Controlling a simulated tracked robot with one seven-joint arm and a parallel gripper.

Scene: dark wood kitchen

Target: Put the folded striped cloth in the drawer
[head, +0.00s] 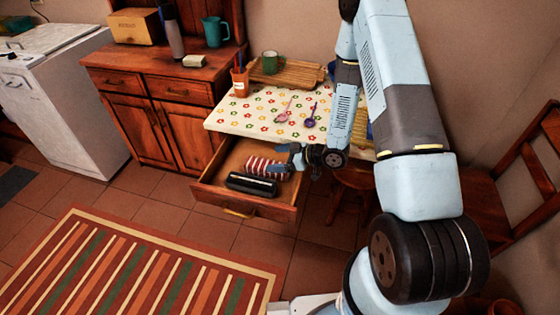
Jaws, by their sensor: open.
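The red-and-white striped cloth (258,164) lies inside the open drawer (247,206), behind a dark cylindrical object (251,184). The drawer is pulled out below the table top, with a yellow handle on its front. My gripper (281,159) is open, pointing left over the right part of the drawer, close to the right end of the cloth. Whether a finger touches the cloth cannot be told at this size. Part of the cloth's right end is hidden by the gripper.
The table (229,122) has a floral cover with a cup (240,84) of utensils, a wooden board (290,74), a green mug (270,62) and two spoons. A wooden cabinet (165,100) stands left. A chair (535,155) is at right. The floor before the drawer is clear apart from a striped rug (130,270).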

